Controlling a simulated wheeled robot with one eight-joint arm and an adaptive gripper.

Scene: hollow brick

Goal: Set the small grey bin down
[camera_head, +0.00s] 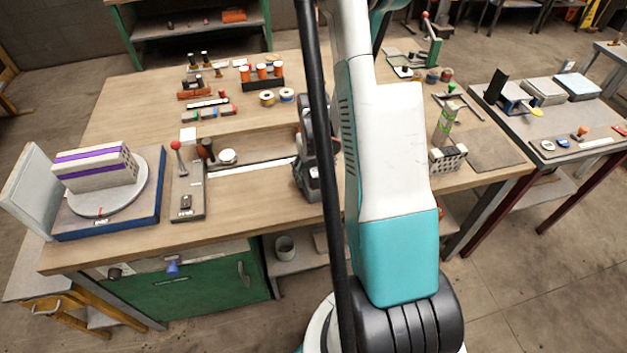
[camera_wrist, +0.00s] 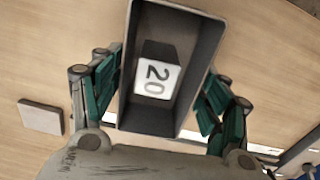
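The small grey bin (camera_wrist: 191,113) fills the middle of the wrist view, seen from above into its open top. Inside it lies a dark block with a white face marked "20" (camera_wrist: 157,79). My gripper (camera_wrist: 162,88) has its green-padded fingers on the bin's two long sides and appears closed on it. In the head view my gripper (camera_head: 308,160) is over the wooden table, partly behind my arm, and I cannot clearly tell the bin apart from it. Whether the bin's underside touches the table is hidden.
The wooden table (camera_head: 250,185) has bare wood left of and in front of my gripper. A red-knobbed lever fixture (camera_head: 187,185) and a turntable with a striped brick (camera_head: 100,172) stand left. A perforated grey block (camera_head: 447,158) stands right. A pale square (camera_wrist: 41,117) lies left of the bin.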

